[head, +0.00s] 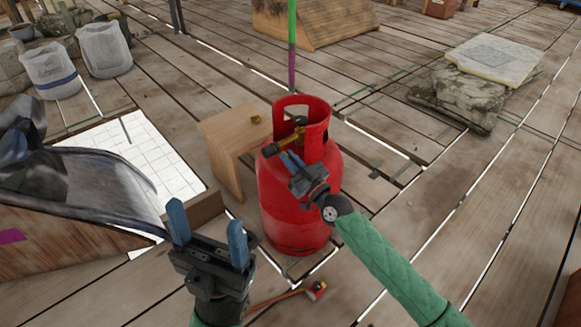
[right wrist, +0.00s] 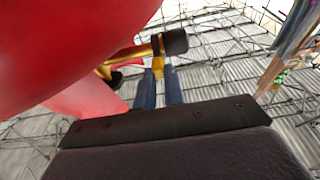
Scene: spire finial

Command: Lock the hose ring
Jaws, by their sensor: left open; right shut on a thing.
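A red gas cylinder (head: 298,215) stands upright on the plank floor, with a brass valve (head: 287,140) inside its collar. A brass fitting with a black end (head: 262,150) sticks out to the left of the valve; its black end (right wrist: 173,42) shows large in the right wrist view. My right gripper (head: 288,161) is at this fitting, its blue fingers shut on a small yellow tab (right wrist: 158,68) under it. I take the tab for part of the hose ring, but the ring itself is not clear. My left gripper (head: 208,225) is open and empty, lower left of the cylinder.
A wooden stand (head: 228,150) with a small brass piece (head: 256,119) is close left of the cylinder. A tool with an orange handle (head: 275,299) lies on the floor in front. A green and purple pole (head: 292,45) rises behind.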

